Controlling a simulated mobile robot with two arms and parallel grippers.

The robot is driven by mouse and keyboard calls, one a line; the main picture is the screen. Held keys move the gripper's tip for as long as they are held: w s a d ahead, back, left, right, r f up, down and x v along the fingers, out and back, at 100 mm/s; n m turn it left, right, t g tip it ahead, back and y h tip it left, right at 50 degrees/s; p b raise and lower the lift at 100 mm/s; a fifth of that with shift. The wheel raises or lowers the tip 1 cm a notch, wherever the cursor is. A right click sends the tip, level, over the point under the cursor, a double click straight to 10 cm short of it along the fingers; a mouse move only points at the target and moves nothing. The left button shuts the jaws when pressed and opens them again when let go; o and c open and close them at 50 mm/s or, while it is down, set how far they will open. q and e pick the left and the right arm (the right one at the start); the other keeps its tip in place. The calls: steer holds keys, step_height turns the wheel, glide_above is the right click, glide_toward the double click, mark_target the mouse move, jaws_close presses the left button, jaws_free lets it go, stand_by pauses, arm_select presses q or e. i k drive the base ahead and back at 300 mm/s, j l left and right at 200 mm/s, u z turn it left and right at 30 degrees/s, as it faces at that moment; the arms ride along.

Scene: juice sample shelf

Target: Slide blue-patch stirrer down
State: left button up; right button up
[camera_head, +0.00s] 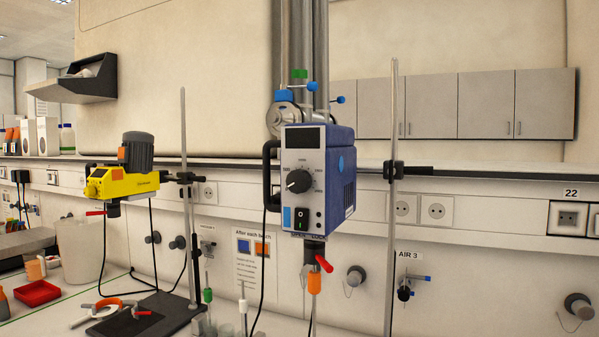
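The blue stirrer (341,178) is at the centre of the head view, with a dial, a switch, a dark display and a blue patch (286,217) on its front. A black clamp (395,171) sits beside it on an upright metal rod (393,240). Below the body are a chuck with a red lever (323,263) and an orange piece (314,284) above a thin shaft. The rod's foot is out of frame. Neither of my grippers is in view.
A yellow stirrer (125,183) with an orange patch is clamped to another rod (186,130) on a dark base (150,316) at left. A red tray (37,293) and white container (80,248) stand further left. Wall taps and sockets (436,210) are behind.

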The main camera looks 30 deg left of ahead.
mark_target(327, 151)
steer(key=j+z, duration=0.35)
steer(key=j, duration=1.8)
steer(key=k+j+z, duration=0.25)
steer(key=k, duration=0.3)
steer(key=i+j, duration=0.05)
steer(key=j, duration=0.05)
